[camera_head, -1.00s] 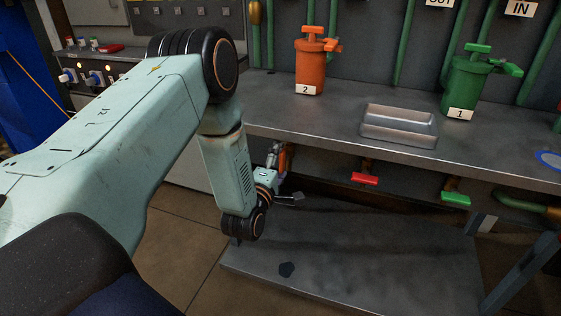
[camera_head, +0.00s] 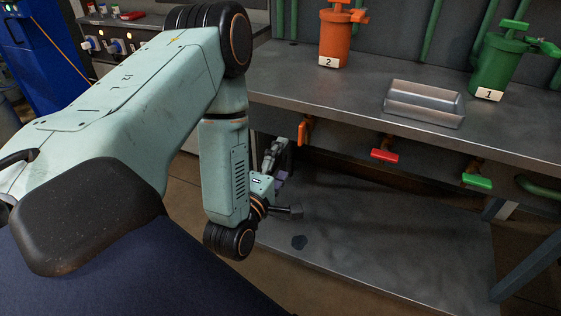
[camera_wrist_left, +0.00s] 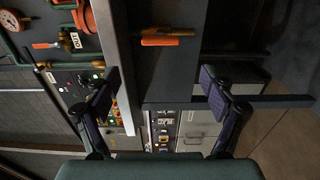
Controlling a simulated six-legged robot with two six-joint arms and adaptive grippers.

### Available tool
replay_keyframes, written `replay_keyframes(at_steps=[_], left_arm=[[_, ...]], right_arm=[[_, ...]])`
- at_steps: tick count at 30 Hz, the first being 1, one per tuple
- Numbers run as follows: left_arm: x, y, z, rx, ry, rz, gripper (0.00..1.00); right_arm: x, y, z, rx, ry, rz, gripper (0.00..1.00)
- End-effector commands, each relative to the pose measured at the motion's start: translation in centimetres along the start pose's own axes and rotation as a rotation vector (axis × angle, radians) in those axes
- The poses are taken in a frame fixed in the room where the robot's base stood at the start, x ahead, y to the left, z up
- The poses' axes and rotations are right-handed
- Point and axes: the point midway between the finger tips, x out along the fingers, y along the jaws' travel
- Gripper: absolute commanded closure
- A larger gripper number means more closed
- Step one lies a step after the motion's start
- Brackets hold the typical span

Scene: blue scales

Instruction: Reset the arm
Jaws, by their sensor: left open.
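My left arm comes in from the left in the head view and bends down in front of the bench. My left gripper (camera_head: 279,152) is beside the bench's front edge, partly hidden behind my wrist links. In the left wrist view its two dark fingers (camera_wrist_left: 160,80) stand wide apart, with nothing between them held. An orange handle (camera_head: 305,132) under the bench is close to the gripper in the head view. An orange handle (camera_wrist_left: 160,41) also shows beyond the fingers in the wrist view. My right gripper is in no view.
The steel bench (camera_head: 330,75) carries an orange canister (camera_head: 335,40) marked 2, a green canister (camera_head: 493,65) marked 1 and a metal tray (camera_head: 424,103). Red (camera_head: 384,156) and green (camera_head: 477,181) handles stick out below. A low shelf (camera_head: 380,235) has mostly free room.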

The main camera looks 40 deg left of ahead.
Motion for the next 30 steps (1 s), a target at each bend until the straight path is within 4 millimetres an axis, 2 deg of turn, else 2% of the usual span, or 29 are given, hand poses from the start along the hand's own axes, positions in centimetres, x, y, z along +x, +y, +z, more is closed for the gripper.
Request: replay_keyframes(at_steps=[19, 23, 30], left_arm=[[0.1, 0.0, 0.0, 0.0, 0.0, 0.001, 0.17], [1.3, 0.0, 0.0, 0.0, 0.0, 0.003, 0.17], [5.3, 0.1, 0.0, 0.001, -0.001, 0.004, 0.17]], right_arm=[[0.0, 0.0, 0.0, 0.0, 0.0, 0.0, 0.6], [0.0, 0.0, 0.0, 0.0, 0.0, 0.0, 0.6], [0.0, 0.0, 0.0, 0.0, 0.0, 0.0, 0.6]])
